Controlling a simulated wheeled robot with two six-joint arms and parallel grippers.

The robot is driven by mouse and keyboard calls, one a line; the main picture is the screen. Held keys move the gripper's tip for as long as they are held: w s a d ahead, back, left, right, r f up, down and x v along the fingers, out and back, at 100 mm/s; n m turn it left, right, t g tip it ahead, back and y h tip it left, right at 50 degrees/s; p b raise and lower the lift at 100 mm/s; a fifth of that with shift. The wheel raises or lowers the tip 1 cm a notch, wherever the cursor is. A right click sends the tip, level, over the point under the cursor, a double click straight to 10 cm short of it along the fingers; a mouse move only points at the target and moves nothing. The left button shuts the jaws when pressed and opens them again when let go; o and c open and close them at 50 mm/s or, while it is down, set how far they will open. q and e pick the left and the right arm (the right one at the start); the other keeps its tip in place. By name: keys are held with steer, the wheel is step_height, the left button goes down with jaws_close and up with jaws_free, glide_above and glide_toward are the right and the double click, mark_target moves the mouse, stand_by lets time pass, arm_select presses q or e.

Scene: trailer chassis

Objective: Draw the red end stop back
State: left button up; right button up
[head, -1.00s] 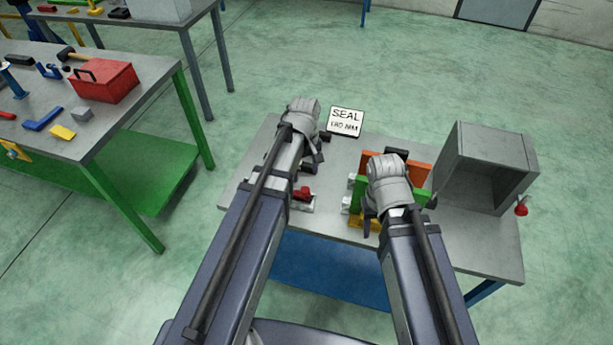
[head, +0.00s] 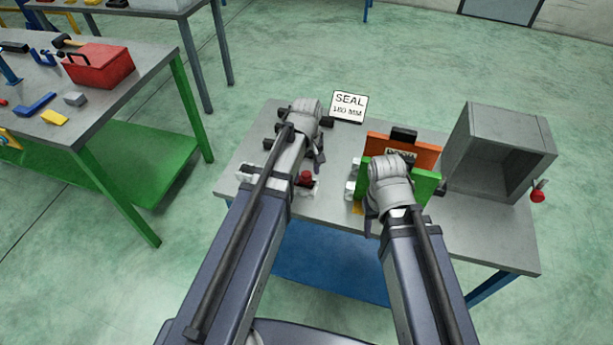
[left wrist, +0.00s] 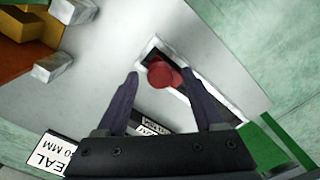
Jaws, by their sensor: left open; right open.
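The red end stop (head: 306,178) sits near the front edge of the grey bench, beside the forearm of my left arm. In the left wrist view it is a round red knob (left wrist: 161,75) over a dark slot in a pale plate. My left gripper (left wrist: 160,80) is open, and the knob appears between its fingertips; I cannot tell whether they touch it. In the head view the left gripper (head: 310,163) is partly hidden by its own wrist. My right gripper (head: 388,212) is open in front of the green plate (head: 426,184), its fingers mostly hidden.
An orange plate (head: 422,147) with a dark block on top stands behind the green plate. A grey open box (head: 475,157) is at the right of the bench. A sign reading SEAL 180 MM (head: 348,106) is at the back. A red toolbox (head: 100,65) sits on another table.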

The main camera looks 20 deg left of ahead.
arm_select(q)
jaws_close()
stand_by(0.7)
stand_by(0.8)
